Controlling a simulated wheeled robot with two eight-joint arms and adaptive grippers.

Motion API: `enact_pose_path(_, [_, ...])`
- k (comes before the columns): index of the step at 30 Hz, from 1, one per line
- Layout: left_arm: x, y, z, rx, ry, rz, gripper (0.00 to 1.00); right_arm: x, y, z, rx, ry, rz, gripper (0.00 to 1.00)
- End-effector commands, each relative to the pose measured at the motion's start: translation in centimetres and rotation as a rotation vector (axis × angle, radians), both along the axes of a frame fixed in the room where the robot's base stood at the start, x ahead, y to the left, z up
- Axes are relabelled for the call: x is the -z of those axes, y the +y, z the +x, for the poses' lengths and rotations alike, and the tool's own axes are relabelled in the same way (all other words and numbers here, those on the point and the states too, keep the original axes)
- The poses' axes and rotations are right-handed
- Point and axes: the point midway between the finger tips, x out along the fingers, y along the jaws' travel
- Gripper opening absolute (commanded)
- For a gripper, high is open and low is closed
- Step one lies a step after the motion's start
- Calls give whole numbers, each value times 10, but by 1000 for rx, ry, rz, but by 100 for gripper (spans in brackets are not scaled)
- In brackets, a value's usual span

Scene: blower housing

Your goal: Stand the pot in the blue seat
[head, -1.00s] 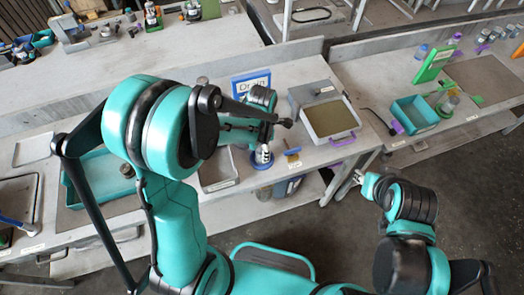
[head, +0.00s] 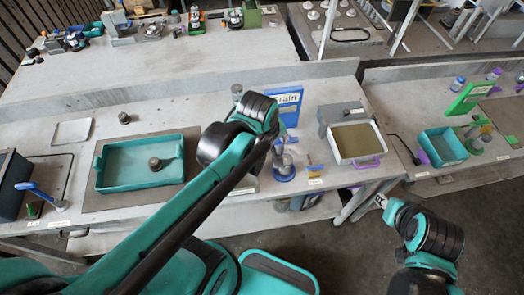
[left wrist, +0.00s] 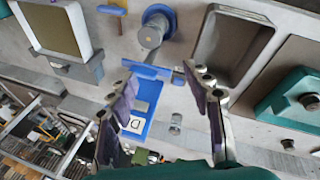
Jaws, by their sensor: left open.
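The blue seat (head: 284,174) is a round blue ring on the bench, in front of the blue Drain sign (head: 289,104). A grey, upright cylinder, apparently the pot (head: 283,161), stands in it. In the left wrist view, the seat (left wrist: 163,12) and the grey pot (left wrist: 150,37) show at the top centre, beyond my fingertips. My left gripper (left wrist: 160,78) is open and empty, with its fingers apart from the pot. In the head view, the left gripper is mostly hidden by its arm. My right gripper (head: 381,201) is off the bench's front edge; its jaws are too small to judge.
Right of the seat is a pale tray (head: 357,160) with a purple handle. Left is a teal tray (head: 110,186) with a dark cylinder (head: 155,164) inside. A teal bin (head: 444,147) and green stand (head: 468,100) are on the right bench.

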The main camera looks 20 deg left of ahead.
Motion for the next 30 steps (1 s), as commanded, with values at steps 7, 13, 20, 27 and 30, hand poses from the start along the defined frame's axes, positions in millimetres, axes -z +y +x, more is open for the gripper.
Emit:
enact_pose_path(7, [-13, 14, -37, 621, -201, 313, 50, 0, 0, 0, 0, 0, 0, 34])
enact_pose_path(13, [-15, 17, -45, 824, -254, 452, 50, 0, 0, 0, 0, 0, 0, 34])
enact_pose_path(20, [-16, 18, -45, 844, -259, 465, 50, 0, 0, 0, 0, 0, 0, 34])
enact_pose_path(27, [4, 17, -45, 843, -258, 464, 50, 19, 0, 0, 0, 0, 0, 34])
enact_pose_path(30, [28, 17, -45, 843, -258, 464, 50, 43, 0, 0, 0, 0, 0, 34])
